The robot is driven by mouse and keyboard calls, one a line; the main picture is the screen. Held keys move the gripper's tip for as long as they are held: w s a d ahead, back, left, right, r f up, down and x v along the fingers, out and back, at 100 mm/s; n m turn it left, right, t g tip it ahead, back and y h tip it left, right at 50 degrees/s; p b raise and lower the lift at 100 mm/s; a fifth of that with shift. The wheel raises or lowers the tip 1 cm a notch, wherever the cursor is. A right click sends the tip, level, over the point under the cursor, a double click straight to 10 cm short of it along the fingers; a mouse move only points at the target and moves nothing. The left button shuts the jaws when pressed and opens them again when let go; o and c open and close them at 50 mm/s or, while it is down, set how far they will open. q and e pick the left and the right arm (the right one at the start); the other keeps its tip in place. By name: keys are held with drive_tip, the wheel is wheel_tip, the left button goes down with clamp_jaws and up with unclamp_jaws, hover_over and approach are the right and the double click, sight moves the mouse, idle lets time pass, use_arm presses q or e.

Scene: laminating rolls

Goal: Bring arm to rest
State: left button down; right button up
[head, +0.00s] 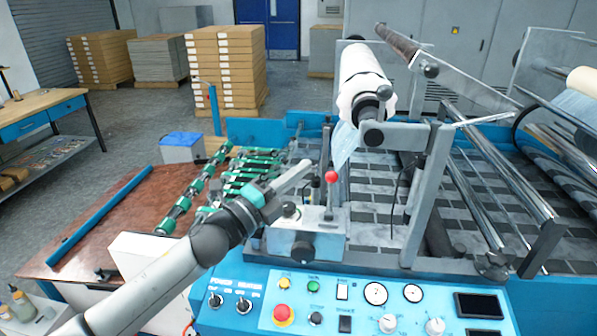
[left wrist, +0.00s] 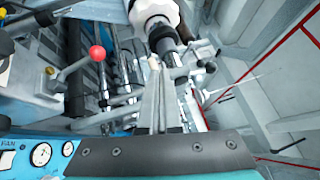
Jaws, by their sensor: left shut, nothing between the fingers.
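My left arm comes in from the lower left of the head view and reaches over the blue machine (head: 250,290). Its gripper (head: 307,165) points up and to the right, near the red-knobbed lever (head: 331,177). In the left wrist view the gripper's fingers (left wrist: 156,65) are together with nothing between them. The white roll (head: 362,75) is on the machine beyond the gripper; its end also shows at the top of the left wrist view (left wrist: 153,12). My right gripper is in neither view.
The control panel (head: 350,303) with buttons and dials is at the front. A brown table (head: 110,215) with a blue bar (head: 98,215) is at the left. Stacked boxes (head: 226,70) stand behind on the floor. Metal rollers (head: 500,175) are at the right.

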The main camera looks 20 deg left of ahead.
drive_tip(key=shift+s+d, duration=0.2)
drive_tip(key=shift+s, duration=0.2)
